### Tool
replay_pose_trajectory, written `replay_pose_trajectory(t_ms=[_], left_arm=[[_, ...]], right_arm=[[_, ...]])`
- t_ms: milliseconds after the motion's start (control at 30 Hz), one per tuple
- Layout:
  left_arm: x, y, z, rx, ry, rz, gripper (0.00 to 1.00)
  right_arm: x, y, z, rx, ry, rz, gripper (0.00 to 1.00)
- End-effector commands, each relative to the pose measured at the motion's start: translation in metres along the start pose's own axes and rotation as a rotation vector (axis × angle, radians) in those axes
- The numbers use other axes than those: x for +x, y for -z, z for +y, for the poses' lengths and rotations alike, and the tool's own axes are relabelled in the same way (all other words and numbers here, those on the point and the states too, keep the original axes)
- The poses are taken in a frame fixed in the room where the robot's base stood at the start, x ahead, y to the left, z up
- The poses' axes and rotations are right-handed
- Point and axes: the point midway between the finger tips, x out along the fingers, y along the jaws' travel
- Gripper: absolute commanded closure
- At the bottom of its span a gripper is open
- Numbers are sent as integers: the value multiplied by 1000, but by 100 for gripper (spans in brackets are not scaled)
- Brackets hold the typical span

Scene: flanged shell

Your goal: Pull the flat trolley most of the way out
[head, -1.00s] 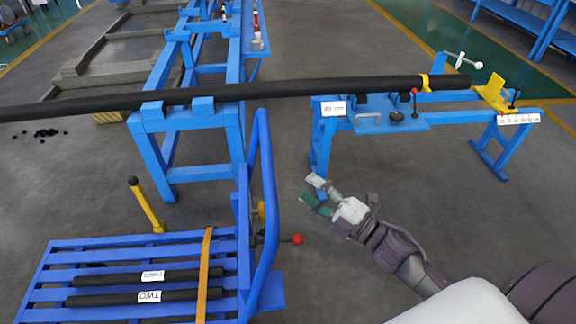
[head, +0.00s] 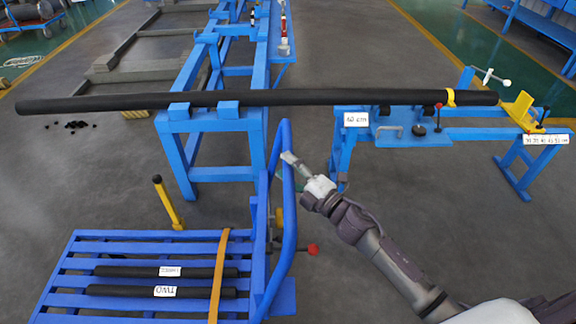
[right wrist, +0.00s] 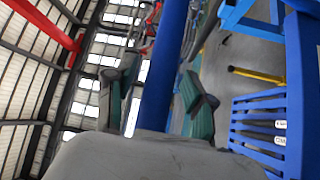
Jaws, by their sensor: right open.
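The blue slatted flat trolley (head: 75,292) is at the lower left of the head view. Its tall blue handle (head: 291,215) rises at its right end. My right gripper (head: 289,158) is at the upper part of this handle. In the right wrist view its two green-padded fingers (right wrist: 160,105) are apart, with the blue handle bar (right wrist: 165,62) showing between them. I see no finger pressed on the bar. The trolley deck also shows in the right wrist view (right wrist: 262,104). My left gripper is not in view.
Two labelled black bars (head: 130,271) lie on the deck near an orange strap (head: 219,275). A red-knobbed lever (head: 312,249) sticks out by the handle. A yellow post (head: 168,203) stands behind the deck. A long black pipe (head: 300,97) spans blue stands. Grey floor is clear at right.

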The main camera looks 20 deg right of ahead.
Motion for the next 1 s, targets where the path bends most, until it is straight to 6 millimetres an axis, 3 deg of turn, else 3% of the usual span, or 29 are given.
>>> replay_pose_trajectory(t_ms=[267,500,600,1000], left_arm=[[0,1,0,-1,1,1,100],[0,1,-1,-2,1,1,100],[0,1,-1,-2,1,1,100],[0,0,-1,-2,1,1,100]], right_arm=[[1,0,0,0,0,0,48],[1,0,0,0,0,0,88],[1,0,0,0,0,0,100],[-1,-2,0,0,1,0,100]])
